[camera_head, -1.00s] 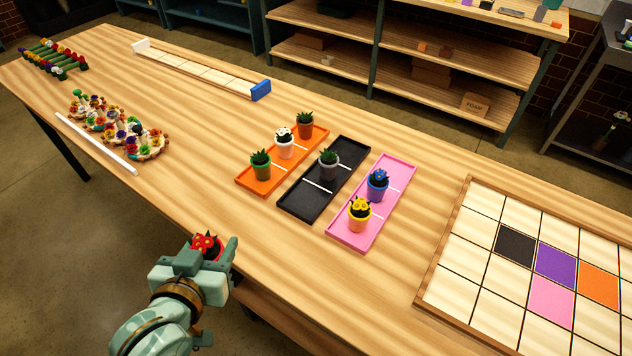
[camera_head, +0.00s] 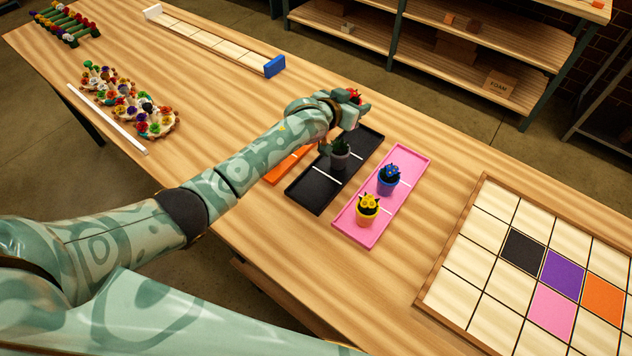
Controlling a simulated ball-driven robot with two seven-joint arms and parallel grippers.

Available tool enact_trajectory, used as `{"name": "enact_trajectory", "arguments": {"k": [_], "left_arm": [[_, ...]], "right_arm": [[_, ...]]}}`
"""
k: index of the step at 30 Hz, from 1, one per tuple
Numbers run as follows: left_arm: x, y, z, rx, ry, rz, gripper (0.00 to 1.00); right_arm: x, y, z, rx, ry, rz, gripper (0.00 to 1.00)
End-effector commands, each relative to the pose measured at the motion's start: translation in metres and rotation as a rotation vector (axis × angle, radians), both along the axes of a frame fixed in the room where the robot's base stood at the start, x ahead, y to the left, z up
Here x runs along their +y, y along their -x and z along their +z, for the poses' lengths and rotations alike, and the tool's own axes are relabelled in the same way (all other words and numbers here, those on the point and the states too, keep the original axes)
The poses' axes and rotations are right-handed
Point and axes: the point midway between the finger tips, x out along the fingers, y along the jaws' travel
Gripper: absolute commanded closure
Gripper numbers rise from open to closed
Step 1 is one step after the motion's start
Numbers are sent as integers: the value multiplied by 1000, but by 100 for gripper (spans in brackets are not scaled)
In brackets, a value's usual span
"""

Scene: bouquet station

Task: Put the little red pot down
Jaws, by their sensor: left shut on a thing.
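My left gripper (camera_head: 352,104) is shut on the little red pot, at the far end of the black tray (camera_head: 314,195). Only the red flower top of the little red pot (camera_head: 354,95) shows; my gripper hides the rest, and I cannot tell whether the pot touches the tray. A grey pot with a green plant (camera_head: 340,154) stands in the black tray, nearer to me than the gripper. My right gripper is not in view.
The orange tray (camera_head: 287,168) is mostly behind my left arm, its pots hidden. The pink tray (camera_head: 356,235) holds a blue pot (camera_head: 388,180) and a yellow pot (camera_head: 367,211). A framed tile grid (camera_head: 484,251) lies at right. Bare table lies beyond the trays.

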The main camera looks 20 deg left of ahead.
Motion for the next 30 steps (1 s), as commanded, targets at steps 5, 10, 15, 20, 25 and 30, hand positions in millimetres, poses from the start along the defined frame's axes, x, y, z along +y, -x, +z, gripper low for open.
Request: {"name": "enact_trajectory", "arguments": {"k": [5, 10, 15, 20, 25, 30], "left_arm": [[11, 30, -13, 3, 1, 1, 89], [23, 67, -30, 3, -1, 1, 89], [33, 97, -59, 4, 0, 2, 89], [38, 115, -81, 3, 1, 1, 89], [41, 123, -91, 0, 1, 1, 89], [43, 129, -118, 2, 0, 1, 89]], "right_arm": [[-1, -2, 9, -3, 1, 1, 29], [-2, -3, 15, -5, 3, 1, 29], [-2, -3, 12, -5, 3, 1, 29], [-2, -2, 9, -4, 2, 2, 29], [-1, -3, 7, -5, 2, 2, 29], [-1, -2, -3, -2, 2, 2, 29]]}}
